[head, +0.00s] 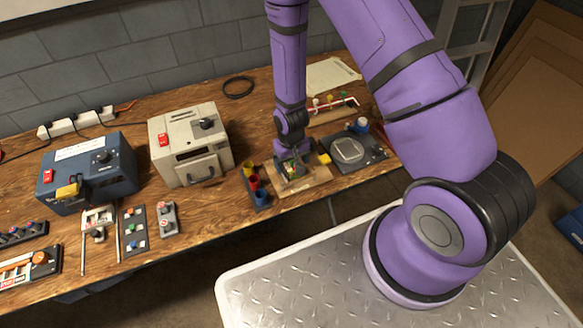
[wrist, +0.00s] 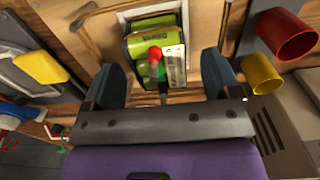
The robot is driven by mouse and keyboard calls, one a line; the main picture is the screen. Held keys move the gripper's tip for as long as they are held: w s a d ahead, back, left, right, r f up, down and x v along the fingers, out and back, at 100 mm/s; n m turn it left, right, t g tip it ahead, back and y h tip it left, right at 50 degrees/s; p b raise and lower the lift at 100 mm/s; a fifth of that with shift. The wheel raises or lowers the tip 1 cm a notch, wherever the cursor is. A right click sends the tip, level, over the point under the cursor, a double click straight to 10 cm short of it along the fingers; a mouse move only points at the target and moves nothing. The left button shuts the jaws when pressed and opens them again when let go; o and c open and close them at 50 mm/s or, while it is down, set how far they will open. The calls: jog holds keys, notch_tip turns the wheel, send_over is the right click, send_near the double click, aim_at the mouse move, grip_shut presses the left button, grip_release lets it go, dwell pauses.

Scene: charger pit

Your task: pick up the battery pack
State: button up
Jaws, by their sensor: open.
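The battery pack (wrist: 140,46) is bright green with dark bands and a pale label. In the wrist view it sits in a white-rimmed recess in a wooden board (wrist: 205,18). A red round tip (wrist: 155,53) with a green part below it shows in front of the pack. My gripper (wrist: 160,72) is open, its two dark fingers spread on either side of the pack's near end, with nothing held. Whether they touch the pack cannot be told. In the head view my gripper (head: 292,167) points down over the board (head: 312,187) and hides most of the pack.
Red and yellow cups (head: 251,177) stand just left of the board. A dark scale-like device (head: 362,151) with a yellow block beside it is to the right. A beige box (head: 190,143) and a blue box (head: 85,172) stand further left. Bare bench lies behind the board.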

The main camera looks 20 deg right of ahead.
jog(key=shift+f, duration=0.75)
jog(key=c, duration=1.3)
jog(key=shift+o, duration=0.2)
jog(key=shift+r, duration=0.1)
